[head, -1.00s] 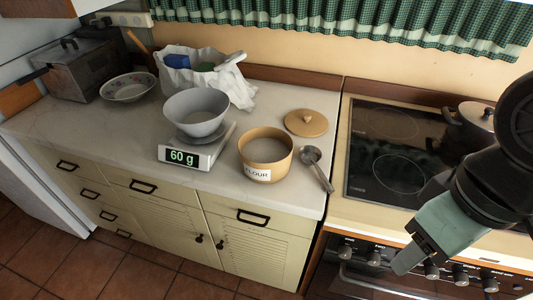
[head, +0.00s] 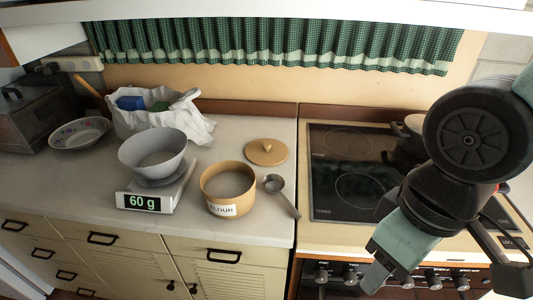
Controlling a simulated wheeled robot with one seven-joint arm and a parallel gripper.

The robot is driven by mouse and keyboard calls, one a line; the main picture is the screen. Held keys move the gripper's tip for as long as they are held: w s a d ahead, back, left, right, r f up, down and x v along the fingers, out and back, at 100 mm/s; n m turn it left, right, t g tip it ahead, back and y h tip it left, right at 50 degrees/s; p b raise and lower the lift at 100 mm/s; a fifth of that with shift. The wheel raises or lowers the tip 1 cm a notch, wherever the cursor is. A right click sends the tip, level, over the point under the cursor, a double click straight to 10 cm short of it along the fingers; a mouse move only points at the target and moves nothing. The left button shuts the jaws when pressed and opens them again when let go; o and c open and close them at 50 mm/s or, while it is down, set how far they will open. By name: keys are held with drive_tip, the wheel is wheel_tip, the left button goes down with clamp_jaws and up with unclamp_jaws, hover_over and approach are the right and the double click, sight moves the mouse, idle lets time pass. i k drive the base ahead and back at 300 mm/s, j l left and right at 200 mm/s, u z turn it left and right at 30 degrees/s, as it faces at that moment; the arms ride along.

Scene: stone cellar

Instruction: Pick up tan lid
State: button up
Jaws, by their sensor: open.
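The tan lid (head: 267,152) lies flat on the pale worktop, its small knob upward. It is behind and to the right of the tan flour canister (head: 228,190), which is open at the top and labelled FLOUR. My gripper (head: 375,280) hangs at the lower right, in front of the stove and well away from the lid. It is open, and I see nothing between its fingers.
A metal scoop (head: 279,193) lies right of the canister. A grey bowl (head: 153,150) sits on a scale (head: 150,195) reading 60 g. A white bag (head: 160,118) and patterned bowl (head: 79,132) stand behind. The black hob (head: 345,170) carries a pot (head: 408,140) partly behind my arm.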

sight(264, 152)
drive_tip(key=l+u, duration=0.1)
drive_tip(key=u, duration=0.3)
drive_tip(key=l+u, duration=0.1)
drive_tip(key=u, duration=0.25)
drive_tip(key=l+u, duration=0.1)
drive_tip(key=u, duration=0.3)
drive_tip(key=i+u, duration=0.45)
drive_tip(key=i+l, duration=0.05)
